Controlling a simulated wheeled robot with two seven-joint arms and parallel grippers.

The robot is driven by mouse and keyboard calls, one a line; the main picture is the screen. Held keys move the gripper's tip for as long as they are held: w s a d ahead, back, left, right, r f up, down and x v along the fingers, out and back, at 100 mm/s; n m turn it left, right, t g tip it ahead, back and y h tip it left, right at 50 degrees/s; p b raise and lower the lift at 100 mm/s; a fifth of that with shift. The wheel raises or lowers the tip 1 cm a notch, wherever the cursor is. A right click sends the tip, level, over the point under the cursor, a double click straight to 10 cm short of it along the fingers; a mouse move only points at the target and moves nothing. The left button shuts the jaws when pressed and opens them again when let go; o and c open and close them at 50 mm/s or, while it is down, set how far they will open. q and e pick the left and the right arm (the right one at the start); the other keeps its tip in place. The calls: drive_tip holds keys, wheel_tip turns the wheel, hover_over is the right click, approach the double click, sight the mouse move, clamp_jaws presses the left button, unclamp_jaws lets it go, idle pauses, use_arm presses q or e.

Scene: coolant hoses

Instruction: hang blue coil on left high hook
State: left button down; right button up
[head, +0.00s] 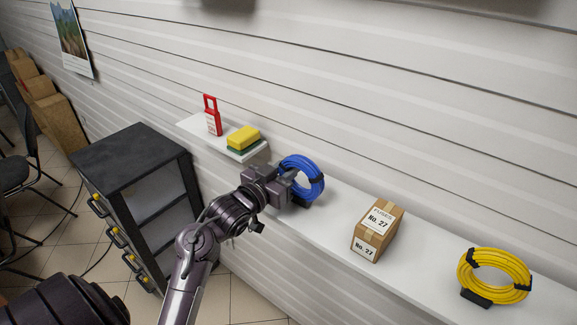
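The blue coil (316,178) is a ring bound with black straps. It is upright at the left part of the long white shelf, with a black block (302,204) at its foot. My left gripper (291,186) is at the coil's left side, its fingers at the rim. The fingers overlap the coil in this view, so I cannot tell whether they are closed on it. My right gripper is not in view. No hook shows in this view.
A cardboard fuses box (377,231) and a yellow coil (493,275) stand farther right on the white shelf (435,252). A dark drawer cabinet (130,160) stands left.

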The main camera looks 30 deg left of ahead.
use_arm(q)
drive_tip(key=shift+f, duration=0.15)
drive_tip(key=c, duration=1.7)
unclamp_jaws()
drive_tip(key=shift+f, duration=0.15)
drive_tip(key=o, duration=0.4)
drive_tip(key=shift+o, duration=0.2)
drive_tip(key=shift+b, duration=0.35)
drive_tip(key=shift+s+b, duration=0.3)
drive_tip(key=shift+s, duration=0.05)
drive_tip(key=s+b, duration=0.1)
drive_tip(key=s, duration=0.1)
drive_tip(key=s+a, duration=0.1)
drive_tip(key=s, duration=0.1)
drive_tip(key=s+b, duration=0.1)
drive_tip(key=s, duration=0.1)
drive_tip(key=shift+s+a+r+b, duration=0.15)
drive_tip(key=shift+s+r+b, duration=0.1)
drive_tip(key=shift+r+b, duration=0.1)
drive_tip(key=shift+s+r, duration=0.1)
drive_tip(key=shift+s, duration=0.2)
